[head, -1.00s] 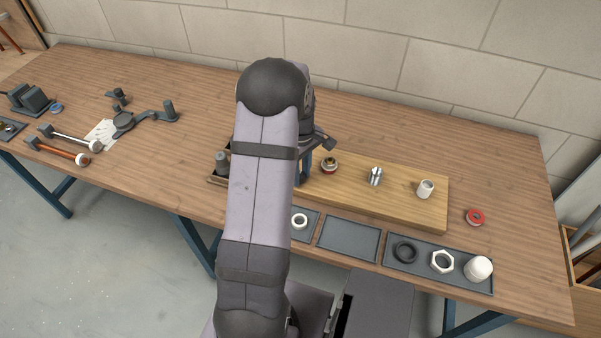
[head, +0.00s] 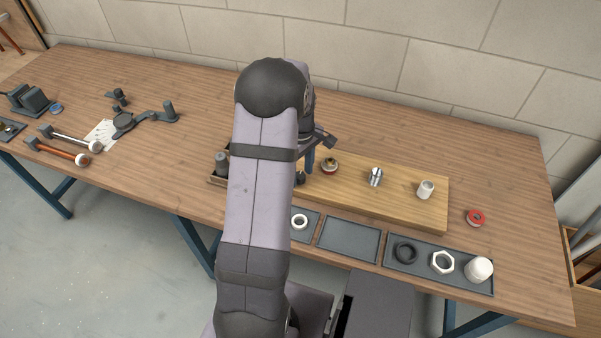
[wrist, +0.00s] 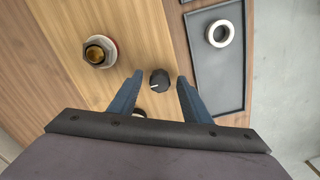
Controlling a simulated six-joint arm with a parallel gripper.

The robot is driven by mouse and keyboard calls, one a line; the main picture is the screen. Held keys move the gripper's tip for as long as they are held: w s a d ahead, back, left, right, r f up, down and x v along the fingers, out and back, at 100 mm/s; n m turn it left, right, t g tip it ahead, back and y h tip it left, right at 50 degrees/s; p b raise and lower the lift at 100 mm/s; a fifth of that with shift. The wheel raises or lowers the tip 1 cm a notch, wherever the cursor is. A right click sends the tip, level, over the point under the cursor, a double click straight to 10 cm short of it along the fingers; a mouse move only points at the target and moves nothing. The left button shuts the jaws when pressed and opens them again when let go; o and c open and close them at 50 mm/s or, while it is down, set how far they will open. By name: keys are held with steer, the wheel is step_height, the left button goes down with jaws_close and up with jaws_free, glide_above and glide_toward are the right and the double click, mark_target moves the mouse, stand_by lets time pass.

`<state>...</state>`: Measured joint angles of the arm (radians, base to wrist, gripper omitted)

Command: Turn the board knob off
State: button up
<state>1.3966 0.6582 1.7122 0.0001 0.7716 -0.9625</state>
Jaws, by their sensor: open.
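The board knob (wrist: 159,79) is a small black knob with a white pointer line, on the wooden board (wrist: 150,40). In the wrist view it sits between the two blue fingers of my gripper (wrist: 158,82), which are apart. I cannot tell whether either finger touches it. In the head view the knob (head: 300,177) is mostly hidden beside my arm, and the board (head: 400,202) runs out to the right. My gripper (head: 308,163) points down there, largely hidden by my arm.
A brass-and-red fitting (head: 329,166) stands close to the knob. A metal fitting (head: 375,177) and a white pipe piece (head: 425,189) stand farther right on the board. A tray with a white ring (head: 299,221) lies in front. The table's back right is clear.

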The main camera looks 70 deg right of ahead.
mark_target(301, 172)
steer(key=shift+r+b, duration=0.9)
steer(key=shift+r, duration=2.5)
steer(key=shift+m, duration=0.5)
steer(key=shift+w+d+m+h, duration=0.1)
steer(key=shift+d+m+h, duration=0.35)
steer(key=shift+m, duration=0.75)
steer(key=a+f+m, duration=0.2)
steer(key=a, duration=0.2)
steer(key=a+f+m+y, duration=0.1)
steer(key=a+f+m, duration=0.1)
steer(key=a, duration=0.2)
steer(key=a+f+m+y, duration=0.1)
steer(key=a+f+m, duration=0.1)
steer(key=a, duration=0.2)
steer(key=shift+f, duration=0.15)
steer(key=w+a+r+n, duration=0.1)
steer(key=w+a+n, duration=0.3)
steer(key=a, duration=0.7)
steer(key=w+a+r+n, duration=0.2)
steer(key=w+a+n, duration=0.3)
steer(key=a, duration=0.6)
steer(key=w+a+r+n+h, duration=0.1)
steer(key=w+a+n, duration=0.4)
steer(key=a, duration=0.5)
steer(key=shift+a+r, duration=0.4)
steer(key=shift+r, duration=0.05)
